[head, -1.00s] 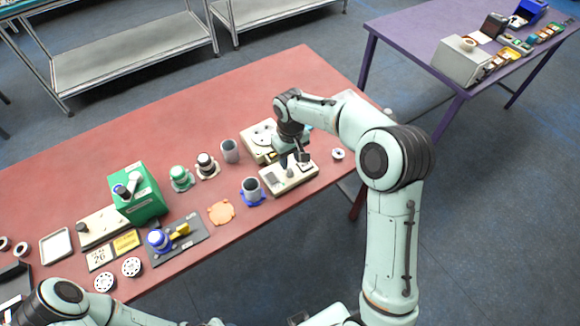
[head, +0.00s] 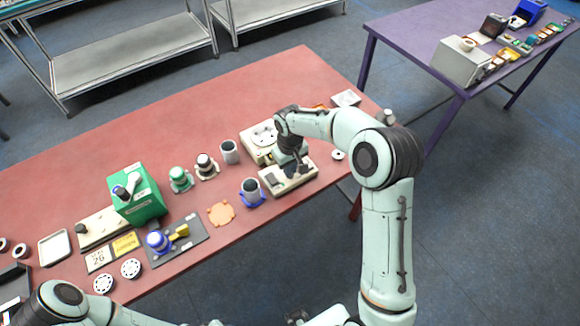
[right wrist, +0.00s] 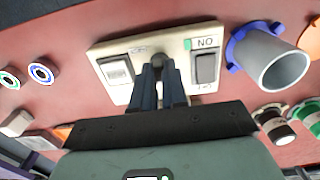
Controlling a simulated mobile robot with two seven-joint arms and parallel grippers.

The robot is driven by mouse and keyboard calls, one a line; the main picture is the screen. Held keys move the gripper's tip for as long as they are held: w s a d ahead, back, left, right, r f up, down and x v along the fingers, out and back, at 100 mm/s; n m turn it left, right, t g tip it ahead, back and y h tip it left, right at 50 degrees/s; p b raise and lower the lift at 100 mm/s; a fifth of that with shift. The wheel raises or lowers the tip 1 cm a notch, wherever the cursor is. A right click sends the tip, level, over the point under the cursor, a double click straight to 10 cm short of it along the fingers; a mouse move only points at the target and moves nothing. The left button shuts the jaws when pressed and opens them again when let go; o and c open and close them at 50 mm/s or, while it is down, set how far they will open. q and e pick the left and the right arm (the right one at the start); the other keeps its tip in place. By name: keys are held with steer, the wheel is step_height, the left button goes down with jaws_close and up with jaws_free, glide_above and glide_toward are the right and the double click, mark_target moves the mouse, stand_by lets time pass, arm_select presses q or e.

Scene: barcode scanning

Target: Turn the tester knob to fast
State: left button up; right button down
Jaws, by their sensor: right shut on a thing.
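The tester is a beige box (head: 275,188) near the front right edge of the red table in the head view. In the right wrist view its beige top (right wrist: 187,38) carries a white rocker switch on the left and a grey one on the right, beside a "NO" label. My right gripper (right wrist: 158,68) points at the middle of this top and is shut on the tester knob, which its fingers mostly hide. In the head view the right gripper (head: 291,170) is over the tester, partly hidden by its wrist. The knob's setting cannot be read. My left gripper is out of view.
A grey cup in a blue holder (head: 252,190) stands just left of the tester. A beige device with a round white dial (head: 262,135) is close behind it. A small white ring (head: 338,155) lies to the right. The red table's back middle (head: 250,95) is clear.

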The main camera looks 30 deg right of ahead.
steer(key=shift+m, duration=0.3)
steer(key=m, duration=0.4)
steer(key=shift+m+b, duration=0.3)
steer(key=shift+b, duration=0.1)
steer(key=m, duration=0.9)
steer(key=shift+r, duration=0.1)
steer(key=shift+m+p, duration=0.4)
steer(key=shift+m, duration=1.4)
steer(key=c, duration=1.2)
jaws_free()
steer(key=shift+o, duration=0.2)
